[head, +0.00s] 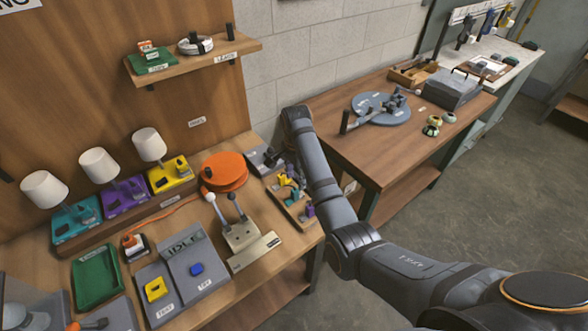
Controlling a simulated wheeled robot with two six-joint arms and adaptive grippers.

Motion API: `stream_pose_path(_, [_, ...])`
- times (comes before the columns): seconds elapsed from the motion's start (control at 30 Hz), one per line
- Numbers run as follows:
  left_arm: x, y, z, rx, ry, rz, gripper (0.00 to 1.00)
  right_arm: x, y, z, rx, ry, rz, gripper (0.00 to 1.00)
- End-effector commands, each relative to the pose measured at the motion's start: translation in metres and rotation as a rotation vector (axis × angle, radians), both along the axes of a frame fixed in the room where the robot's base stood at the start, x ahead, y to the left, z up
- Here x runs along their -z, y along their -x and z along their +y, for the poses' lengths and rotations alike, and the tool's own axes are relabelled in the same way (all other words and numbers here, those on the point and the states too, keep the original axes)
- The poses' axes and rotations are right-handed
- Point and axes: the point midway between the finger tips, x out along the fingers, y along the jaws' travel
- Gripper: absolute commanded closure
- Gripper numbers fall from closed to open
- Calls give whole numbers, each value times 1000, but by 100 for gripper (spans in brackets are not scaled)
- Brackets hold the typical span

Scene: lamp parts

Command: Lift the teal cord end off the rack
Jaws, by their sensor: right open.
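A small wooden rack (299,216) stands at the right end of the near bench. It holds small coloured cord ends: a yellow one (285,180), a teal one (294,194) and a purple one (310,210). My right arm reaches in from the lower right and bends down over the bench's right end. My right gripper (287,169) is open, low near the back of the rack and partly hidden by the arm. I cannot tell whether it touches a cord end.
Three white-shaded lamps on teal (76,222), purple (125,197) and yellow (171,174) bases stand at the back left. An orange reel (225,170) and a lever press (240,235) are left of the rack. A second table (330,108) is behind my arm.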

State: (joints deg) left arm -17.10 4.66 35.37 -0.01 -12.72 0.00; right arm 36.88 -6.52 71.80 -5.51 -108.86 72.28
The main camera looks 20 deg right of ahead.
Motion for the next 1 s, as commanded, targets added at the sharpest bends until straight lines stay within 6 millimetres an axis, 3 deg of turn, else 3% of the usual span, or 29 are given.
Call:
stream_pose_path(0.1, [-5, 30, 0, -1, 0, 44, 60, 21, 1, 0, 0, 0, 4, 53])
stream_pose_path(0.17, [-7, 35, 0, -2, 0, 49, 60, 34, 1, 0, -1, 1, 5, 53])
stream_pose_path(0.27, [-10, 23, 0, -1, 0, 32, 60, 55, 1, 0, -1, 0, 4, 53])
stream_pose_path(0.43, [-15, -19, -1, 2, 1, -32, 60, 81, 0, -1, -1, 0, 2, 53])
stream_pose_path(0.57, [-15, -23, -1, 1, 1, -36, 60, 90, 0, 0, -1, 0, 0, 53])
stream_pose_path(0.83, [-12, 10, -1, -1, 2, 13, 60, 93, 0, 0, -1, -1, -2, 53])
stream_pose_path(1.0, [-12, 9, -1, -1, 2, 11, 60, 92, 0, 0, -1, -1, -2, 75])
